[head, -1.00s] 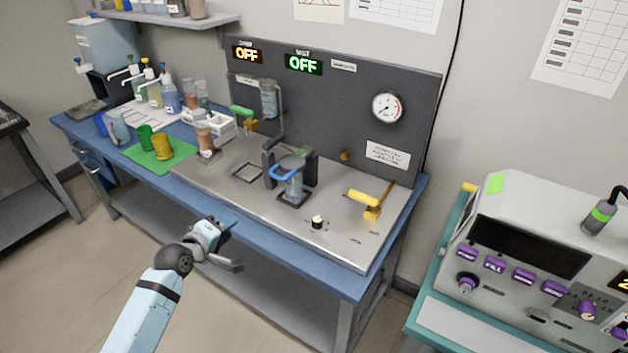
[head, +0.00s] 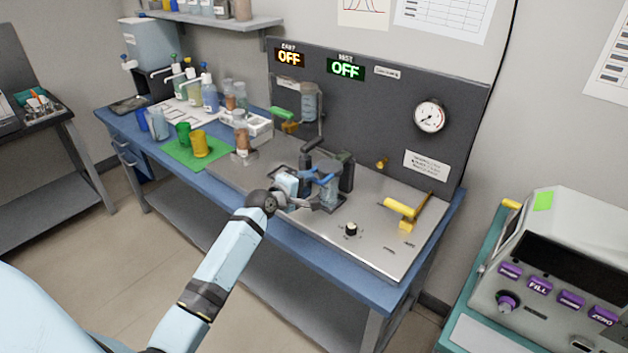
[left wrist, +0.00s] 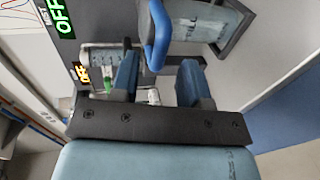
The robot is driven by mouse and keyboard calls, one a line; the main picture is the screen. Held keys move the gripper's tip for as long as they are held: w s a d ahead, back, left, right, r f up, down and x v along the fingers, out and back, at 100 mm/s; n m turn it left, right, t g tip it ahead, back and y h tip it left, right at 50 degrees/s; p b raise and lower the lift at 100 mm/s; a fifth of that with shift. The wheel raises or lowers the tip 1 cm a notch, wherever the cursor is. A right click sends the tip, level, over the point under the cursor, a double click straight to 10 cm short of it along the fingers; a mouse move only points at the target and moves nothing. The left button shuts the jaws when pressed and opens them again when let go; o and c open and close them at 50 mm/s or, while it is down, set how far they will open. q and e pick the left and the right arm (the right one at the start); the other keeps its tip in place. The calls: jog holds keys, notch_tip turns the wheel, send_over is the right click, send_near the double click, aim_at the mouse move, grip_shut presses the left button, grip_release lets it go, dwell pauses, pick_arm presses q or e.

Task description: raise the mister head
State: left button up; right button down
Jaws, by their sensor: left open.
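The mister head appears to be the fixture with a blue loop handle (head: 326,174) between two dark posts (head: 347,172) on the steel bench top. A clear cup (head: 329,193) stands under it on a dark square base. My left gripper (head: 306,192) is at the front left of this fixture and partly covers it. In the left wrist view the gripper (left wrist: 158,75) has its two blue-grey fingers apart. The blue handle (left wrist: 157,42) lies just beyond and between the fingertips. I cannot tell whether they touch. My right gripper is not in view.
A yellow lever (head: 405,209) and a black knob (head: 351,230) are right of the fixture. A green-handled valve (head: 284,114) and clear vessel (head: 309,104) stand behind left. Green and yellow cups (head: 199,145) are on a green mat.

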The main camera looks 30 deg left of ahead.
aim_at(330, 167)
pick_arm(q)
jog(key=shift+x, duration=2)
grip_shut()
